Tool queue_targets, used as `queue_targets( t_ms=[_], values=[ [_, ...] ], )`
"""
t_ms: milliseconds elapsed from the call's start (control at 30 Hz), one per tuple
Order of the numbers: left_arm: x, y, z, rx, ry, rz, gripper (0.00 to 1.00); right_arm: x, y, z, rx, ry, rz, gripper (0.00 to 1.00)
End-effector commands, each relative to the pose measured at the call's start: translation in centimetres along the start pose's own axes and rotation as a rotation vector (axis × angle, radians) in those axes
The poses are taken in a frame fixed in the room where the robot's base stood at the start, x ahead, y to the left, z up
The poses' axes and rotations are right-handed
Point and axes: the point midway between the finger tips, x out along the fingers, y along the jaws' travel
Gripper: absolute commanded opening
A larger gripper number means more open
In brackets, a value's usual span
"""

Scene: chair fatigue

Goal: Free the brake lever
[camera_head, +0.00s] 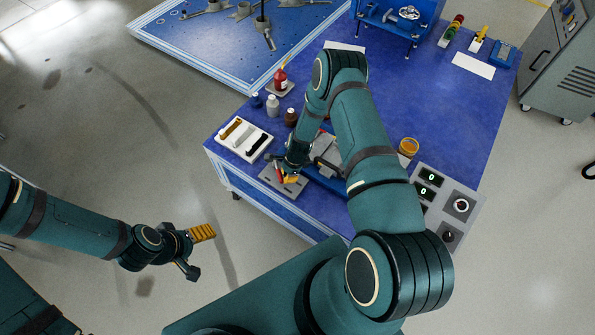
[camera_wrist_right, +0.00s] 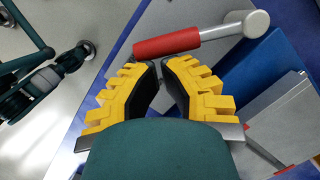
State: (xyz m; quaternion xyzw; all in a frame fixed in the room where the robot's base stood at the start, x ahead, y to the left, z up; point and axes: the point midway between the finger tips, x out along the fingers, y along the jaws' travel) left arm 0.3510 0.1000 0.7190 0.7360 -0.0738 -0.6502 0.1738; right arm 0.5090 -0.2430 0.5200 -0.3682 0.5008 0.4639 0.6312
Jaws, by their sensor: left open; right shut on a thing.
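The brake lever has a red handle (camera_wrist_right: 166,43) and a grey metal arm ending in a round knob (camera_wrist_right: 257,23). In the head view the red handle (camera_head: 279,173) shows small at the front of the blue table. My right gripper (camera_wrist_right: 158,62) has its yellow fingers closed in at the handle, with the tips against its near side. In the head view this gripper (camera_head: 288,177) is partly hidden by my arm. My left gripper (camera_head: 204,251) is open and empty, off the table to the left.
A white tray (camera_head: 227,146) with dark and tan pieces lies left of the right gripper. Small bottles (camera_head: 272,106) stand behind it. A grey control box (camera_head: 478,210) and an orange-topped jar (camera_head: 408,147) are at the right. A grey metal block (camera_wrist_right: 285,115) sits beside the lever.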

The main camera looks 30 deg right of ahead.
Motion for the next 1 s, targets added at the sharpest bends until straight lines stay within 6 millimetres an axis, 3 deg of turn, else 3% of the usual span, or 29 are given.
queue_targets(
  t_ms=[400, 1000],
  values=[
    [0.2, -0.1, 0.0, 0.0, 0.001, 0.0, 0.77, 0.7, 0.6, 2.9, 0.251, 0.0, -0.058, 0.0],
    [0.2, -0.1, 0.0, 0.0, 0.001, 0.0, 0.77, 0.8, 0.6, 3.5, 0.325, 0.0, -0.076, 0.0]
  ],
)
